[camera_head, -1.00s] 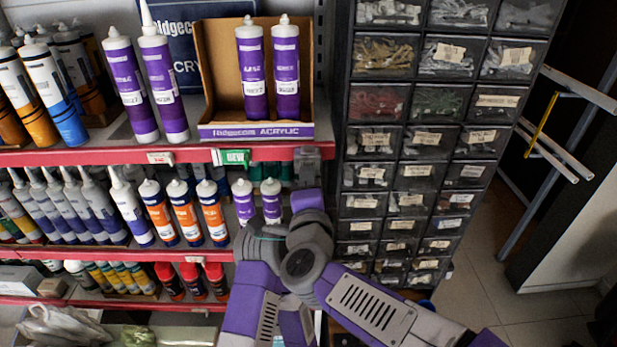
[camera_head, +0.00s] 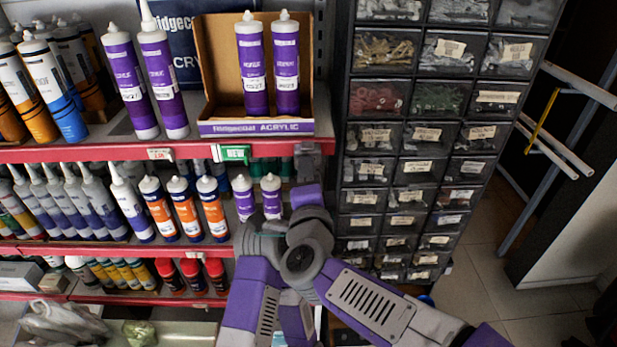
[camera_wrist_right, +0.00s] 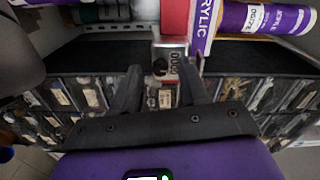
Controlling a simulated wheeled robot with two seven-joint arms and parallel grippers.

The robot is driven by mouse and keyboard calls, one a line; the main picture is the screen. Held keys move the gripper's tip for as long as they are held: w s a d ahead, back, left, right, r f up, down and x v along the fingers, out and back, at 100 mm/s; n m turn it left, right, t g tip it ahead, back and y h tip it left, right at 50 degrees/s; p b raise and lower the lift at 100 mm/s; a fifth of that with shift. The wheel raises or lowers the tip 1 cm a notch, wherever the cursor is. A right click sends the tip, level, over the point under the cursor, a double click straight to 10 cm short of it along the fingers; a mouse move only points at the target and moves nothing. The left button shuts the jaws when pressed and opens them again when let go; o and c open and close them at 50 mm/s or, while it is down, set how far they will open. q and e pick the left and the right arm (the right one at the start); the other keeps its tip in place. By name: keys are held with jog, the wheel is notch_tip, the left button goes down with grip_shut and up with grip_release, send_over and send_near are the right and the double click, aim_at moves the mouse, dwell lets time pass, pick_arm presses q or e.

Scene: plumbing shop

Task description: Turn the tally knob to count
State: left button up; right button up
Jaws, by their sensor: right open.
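The tally counter (camera_wrist_right: 171,62) is a small grey metal box with a column of digits, on the front edge of the red shelf. Its dark round knob (camera_wrist_right: 160,67) shows on the face, left of the digits. In the head view the counter (camera_head: 307,158) is small and its knob cannot be made out. My right gripper (camera_wrist_right: 160,78) is open, its two dark fingers pointing at the counter, one on each side of the knob in the picture. I cannot tell whether they touch it. In the head view my own arm hides the fingers. My left gripper is not in view.
Purple acrylic cartridges stand in a cardboard display box (camera_head: 256,128) on the shelf above the red edge (camera_head: 110,152). More tubes fill the shelf below. A rack of small parts drawers (camera_head: 411,168) stands close on the right. Open floor (camera_head: 480,270) lies farther right.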

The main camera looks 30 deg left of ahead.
jog(key=b+v, duration=0.1)
jog(key=v, duration=0.6)
jog(key=shift+s+d, duration=0.15)
jog(key=shift+s, duration=0.05)
